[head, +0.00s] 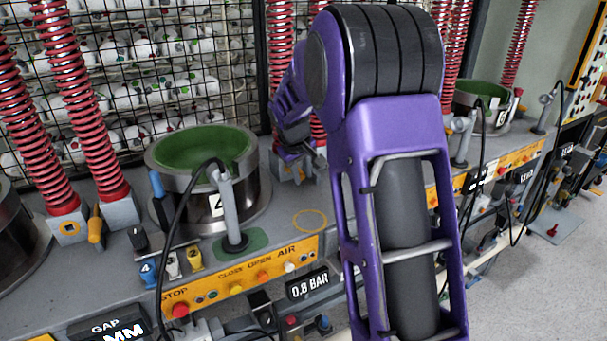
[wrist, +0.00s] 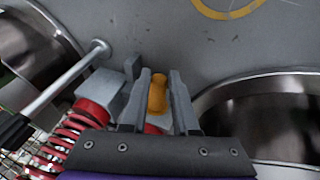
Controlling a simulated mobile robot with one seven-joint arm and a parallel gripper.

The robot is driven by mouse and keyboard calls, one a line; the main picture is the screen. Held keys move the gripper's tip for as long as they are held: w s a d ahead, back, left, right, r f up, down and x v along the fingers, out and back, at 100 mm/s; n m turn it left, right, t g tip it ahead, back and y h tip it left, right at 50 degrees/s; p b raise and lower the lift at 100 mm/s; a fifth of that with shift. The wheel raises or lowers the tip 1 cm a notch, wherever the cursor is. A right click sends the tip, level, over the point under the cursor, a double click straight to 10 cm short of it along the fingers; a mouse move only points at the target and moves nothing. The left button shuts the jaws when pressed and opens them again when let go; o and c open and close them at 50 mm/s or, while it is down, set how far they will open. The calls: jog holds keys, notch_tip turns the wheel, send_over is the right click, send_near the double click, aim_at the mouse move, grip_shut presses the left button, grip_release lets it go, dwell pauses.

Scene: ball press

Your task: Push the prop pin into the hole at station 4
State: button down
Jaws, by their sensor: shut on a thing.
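The orange prop pin (wrist: 158,97) stands between the two grey fingers of my gripper (wrist: 156,84) in the wrist view, and the fingers are shut on it. Just left of the fingers is a grey block (wrist: 98,92) at the foot of a red spring. In the head view, my gripper (head: 316,158) is small and partly hidden, beside the grey spring block (head: 296,174) right of the pot. The pot labelled 4 (head: 216,215) has a green inside. The hole and the pin's lower end are hidden, so I cannot tell how deep the pin sits.
Another orange-handled pin (head: 95,226) stands by the left spring block (head: 68,229). A lever on a green pad (head: 236,245) with a black cable rises in front of the pot. A yellow ring (head: 310,221) marks bare bench. In the wrist view, a metal pot (wrist: 262,115) is close on the right.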

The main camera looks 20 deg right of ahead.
jog(key=shift+w, duration=0.15)
jog(key=c, duration=0.6)
grip_release()
jog(key=p+v, duration=0.1)
jog(key=v, duration=1.6)
jog(key=shift+r, duration=0.25)
jog(key=shift+a, duration=0.15)
